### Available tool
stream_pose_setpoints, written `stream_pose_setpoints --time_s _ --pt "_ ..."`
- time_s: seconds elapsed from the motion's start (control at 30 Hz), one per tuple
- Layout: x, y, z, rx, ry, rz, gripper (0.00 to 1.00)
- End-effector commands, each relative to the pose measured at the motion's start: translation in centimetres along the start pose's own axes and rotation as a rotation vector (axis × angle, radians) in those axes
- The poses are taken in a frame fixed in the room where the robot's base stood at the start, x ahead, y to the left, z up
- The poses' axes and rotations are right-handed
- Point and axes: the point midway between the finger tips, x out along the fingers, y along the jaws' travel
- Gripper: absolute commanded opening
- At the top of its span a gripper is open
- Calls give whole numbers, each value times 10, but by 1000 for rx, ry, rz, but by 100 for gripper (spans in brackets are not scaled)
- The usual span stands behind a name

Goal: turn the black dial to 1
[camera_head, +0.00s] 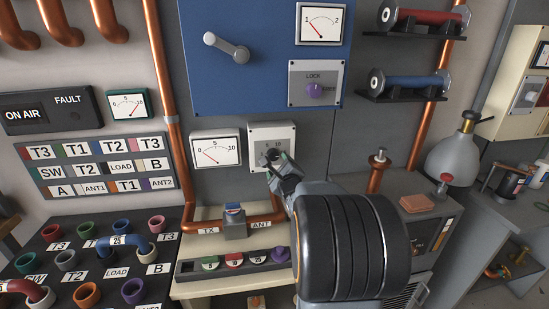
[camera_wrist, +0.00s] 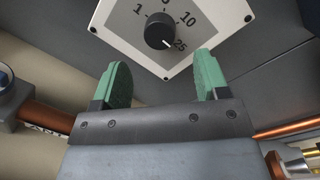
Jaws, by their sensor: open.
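The black dial (camera_wrist: 159,36) sits on a white square plate (camera_wrist: 125,32) marked 1, 5, 10 and 25. Its white pointer line aims at the lower right, toward the 25. The 1 is at the dial's upper left; the 5 is cut off by the top edge. In the head view the plate (camera_head: 256,133) is on the grey rack, and the dial is largely hidden behind my gripper. My gripper (camera_wrist: 162,70) has green fingers spread wide and empty. The dial appears just beyond the fingertips, between their lines, apart from both. My gripper also shows in the head view (camera_head: 278,165).
A meter (camera_head: 216,150) is left of the plate, and a blue panel (camera_head: 225,80) with a lever and purple knob is above. A copper pipe (camera_head: 205,226) runs below, over a shelf with coloured knobs. A lamp-like grey cone (camera_head: 453,160) stands at right.

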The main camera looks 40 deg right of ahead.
Motion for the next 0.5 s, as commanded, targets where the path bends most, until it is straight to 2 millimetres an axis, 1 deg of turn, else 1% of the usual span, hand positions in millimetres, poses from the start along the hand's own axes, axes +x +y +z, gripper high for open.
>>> stream_pose_setpoints --time_s 0.03,0.2,0.4,0.5 --pt "10 0 0 2 0 2 68" --pt "37 0 0 0 0 2 68" --pt "56 0 0 0 1 1 68" --pt "61 0 0 0 1 1 68"
